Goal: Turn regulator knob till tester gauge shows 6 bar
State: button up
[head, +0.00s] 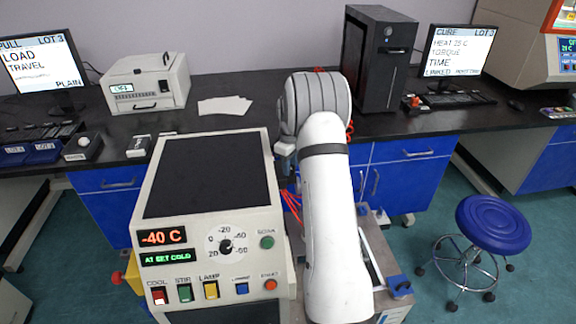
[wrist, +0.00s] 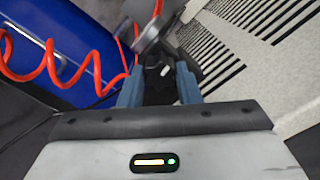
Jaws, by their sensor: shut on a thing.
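In the wrist view a dark knob (wrist: 158,80), which looks like the regulator knob, sits between the two blue-grey fingers of my gripper (wrist: 159,84). The fingers are shut on it from both sides. A grey metal part (wrist: 150,32) stands just beyond the knob. In the head view my white arm reaches over the area right of the cold tester and hides the knob and most of my gripper. No pressure gauge face can be read in either view.
A red coiled hose (wrist: 50,62) runs left of my gripper, close to the knob. A light slotted panel (wrist: 255,50) lies to the right. In the head view the cold tester (head: 208,180) stands left of my arm, and a blue stool (head: 493,222) stands at the right.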

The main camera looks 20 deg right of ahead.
jog(key=o, duration=0.6)
jog(key=shift+w+r, duration=0.25)
jog(key=o, duration=0.4)
jog(key=shift+s+f, duration=0.1)
jog(key=shift+f, duration=0.1)
jog(key=shift+c, duration=0.2)
jog(key=shift+r, duration=3.9)
